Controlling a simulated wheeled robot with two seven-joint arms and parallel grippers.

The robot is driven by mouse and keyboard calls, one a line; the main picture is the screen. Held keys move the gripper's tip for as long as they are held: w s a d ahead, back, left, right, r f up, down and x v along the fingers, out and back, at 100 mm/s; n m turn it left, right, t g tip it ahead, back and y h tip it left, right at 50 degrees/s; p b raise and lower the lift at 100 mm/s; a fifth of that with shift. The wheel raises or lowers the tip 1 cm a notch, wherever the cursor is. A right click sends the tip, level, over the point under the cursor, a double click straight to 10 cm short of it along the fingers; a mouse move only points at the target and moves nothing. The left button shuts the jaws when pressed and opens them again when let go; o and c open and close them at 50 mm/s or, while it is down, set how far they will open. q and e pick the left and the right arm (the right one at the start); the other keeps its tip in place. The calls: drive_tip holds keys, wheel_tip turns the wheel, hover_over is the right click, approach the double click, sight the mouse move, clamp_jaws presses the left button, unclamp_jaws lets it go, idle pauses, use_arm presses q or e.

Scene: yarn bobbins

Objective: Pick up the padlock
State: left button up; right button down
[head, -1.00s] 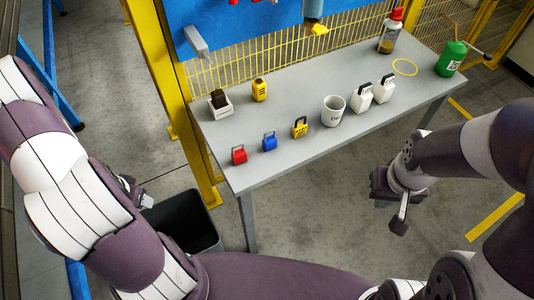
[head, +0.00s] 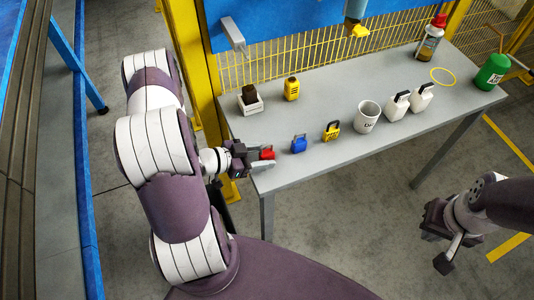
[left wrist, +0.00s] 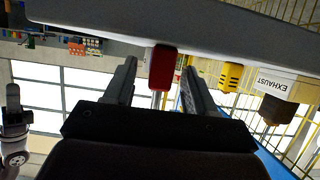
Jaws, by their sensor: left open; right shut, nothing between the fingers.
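A red padlock (head: 267,153) stands near the left end of the table. My left gripper (head: 260,159) is open beside it, with its fingers reaching over the table edge on either side of it. In the left wrist view, which looks upside down, the red padlock (left wrist: 162,68) shows between the two spread fingers (left wrist: 160,82); I cannot tell whether they touch it. A blue padlock (head: 299,145) and a yellow padlock with a black shackle (head: 332,132) stand to its right. My right gripper (head: 446,260) is shut and empty, off the table's front side.
On the grey table (head: 320,163) stand a white mug (head: 367,118), two white containers (head: 397,107), a yellow bottle (head: 291,90), a white box with a dark thing inside (head: 250,104), a red-capped bottle (head: 430,43) and a green canister (head: 491,72). A yellow mesh fence (head: 300,65) runs behind.

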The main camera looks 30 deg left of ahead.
sight(269, 145)
use_arm(q)
drive_tip(key=x, duration=0.2)
drive_tip(key=shift+w+d+f, duration=0.2)
drive_tip(key=shift+w+f, duration=0.05)
drive_tip(key=shift+w, duration=0.05)
clamp_jaws()
drive_tip(key=shift+r, duration=0.1)
wheel_tip(269, 145, up, 4)
drive_tip(key=d+r, duration=0.7)
drive_tip(key=d, duration=0.4)
drive_tip(key=shift+w+d, duration=0.15)
drive_tip(key=shift+d, duration=0.15)
